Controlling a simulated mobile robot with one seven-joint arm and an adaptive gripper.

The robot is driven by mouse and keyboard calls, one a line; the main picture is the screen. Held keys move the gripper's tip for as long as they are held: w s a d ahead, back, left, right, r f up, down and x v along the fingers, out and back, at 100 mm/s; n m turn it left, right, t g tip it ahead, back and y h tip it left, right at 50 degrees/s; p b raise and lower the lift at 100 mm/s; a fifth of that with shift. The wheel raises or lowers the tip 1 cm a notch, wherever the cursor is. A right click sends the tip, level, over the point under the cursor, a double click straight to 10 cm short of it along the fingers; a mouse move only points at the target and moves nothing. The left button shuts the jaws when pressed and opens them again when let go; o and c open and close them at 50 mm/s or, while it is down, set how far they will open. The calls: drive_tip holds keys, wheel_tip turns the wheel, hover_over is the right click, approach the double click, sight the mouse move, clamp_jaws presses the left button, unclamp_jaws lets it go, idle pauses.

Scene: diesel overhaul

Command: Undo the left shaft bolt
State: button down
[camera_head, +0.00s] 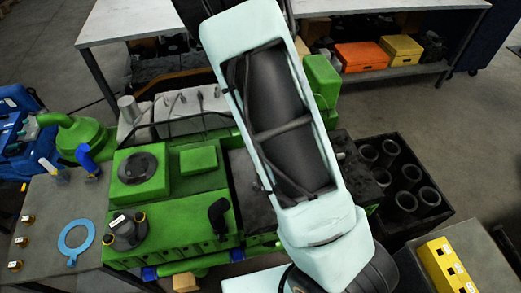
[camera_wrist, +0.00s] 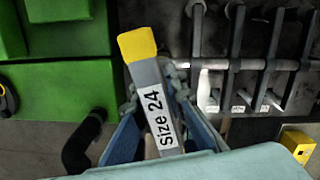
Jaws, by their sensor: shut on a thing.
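In the wrist view my gripper (camera_wrist: 152,88) is shut on a grey tool (camera_wrist: 152,95) with a yellow end and a "Size 24" label. The tool is tilted, its yellow end toward the top of the picture. To its right is the engine's open valve area, with a horizontal grey shaft (camera_wrist: 240,64) crossing several dark upright arms. I cannot make out the left shaft bolt; the tool and gripper cover the shaft's left end. In the head view my arm hides the gripper and that part of the green engine (camera_head: 190,215).
A black crate (camera_head: 440,212) of several cylinders stands right of the engine. A yellow block (camera_head: 437,254) with holes sits on a table at lower right. A blue ring (camera_head: 76,238) and small labelled pieces lie on the left table. A black bent pipe (camera_wrist: 82,145) rises beside my gripper.

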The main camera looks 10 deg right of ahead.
drive_tip(key=shift+r+p, duration=0.5)
drive_tip(key=shift+r, duration=1.15)
drive_tip(key=shift+r, duration=3.05)
drive_tip(key=s, duration=0.7)
